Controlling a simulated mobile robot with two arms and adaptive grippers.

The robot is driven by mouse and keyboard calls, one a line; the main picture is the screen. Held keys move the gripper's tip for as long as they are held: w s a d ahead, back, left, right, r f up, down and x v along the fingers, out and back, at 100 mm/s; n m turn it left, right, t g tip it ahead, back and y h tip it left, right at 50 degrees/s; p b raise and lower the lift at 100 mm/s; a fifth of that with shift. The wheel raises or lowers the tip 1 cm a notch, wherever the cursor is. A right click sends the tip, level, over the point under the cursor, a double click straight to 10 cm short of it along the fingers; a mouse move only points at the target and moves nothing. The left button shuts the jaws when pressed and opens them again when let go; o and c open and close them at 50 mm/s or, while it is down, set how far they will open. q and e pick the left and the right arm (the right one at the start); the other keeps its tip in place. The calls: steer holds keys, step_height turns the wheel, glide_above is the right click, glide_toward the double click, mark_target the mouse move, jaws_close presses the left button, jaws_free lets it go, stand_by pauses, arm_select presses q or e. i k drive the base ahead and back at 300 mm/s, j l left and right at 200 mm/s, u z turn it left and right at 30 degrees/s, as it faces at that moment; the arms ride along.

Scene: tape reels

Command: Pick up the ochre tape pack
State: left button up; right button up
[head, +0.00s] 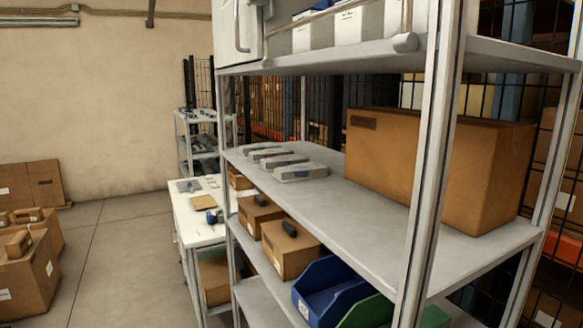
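I cannot make out an ochre tape pack for certain. A small flat tan-ochre item (203,202) lies on the white table (190,233), left of the shelf rack, too small to identify. A small blue and dark item (214,216) lies close to it on the table. Neither of my grippers shows in the head view.
A metal shelf rack (424,180) fills the right side. Its middle shelf holds a large cardboard box (440,165) and several grey-white packs (290,165). Below are cartons (290,250) and a blue bin (330,290). Boxes (22,280) stand at left; the floor (115,260) between is clear.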

mark_target(255, 157)
steer(key=i+j+z, duration=0.1)
steer(key=j, duration=0.25)
steer(key=i+j, duration=0.1)
steer(key=j, duration=0.25)
steer(key=i+j+z, duration=0.25)
steer(key=j, duration=0.25)
steer(key=i+j+z, duration=0.3)
steer(key=j, duration=0.2)
steer(key=i+j+z, duration=0.1)
steer(key=j+z, duration=0.15)
steer(key=j, duration=0.3)
steer(key=i+j+z, duration=0.1)
steer(key=j+z, duration=0.2)
steer(key=j, duration=0.3)
steer(key=j+z, duration=0.25)
steer(key=j, duration=0.4)
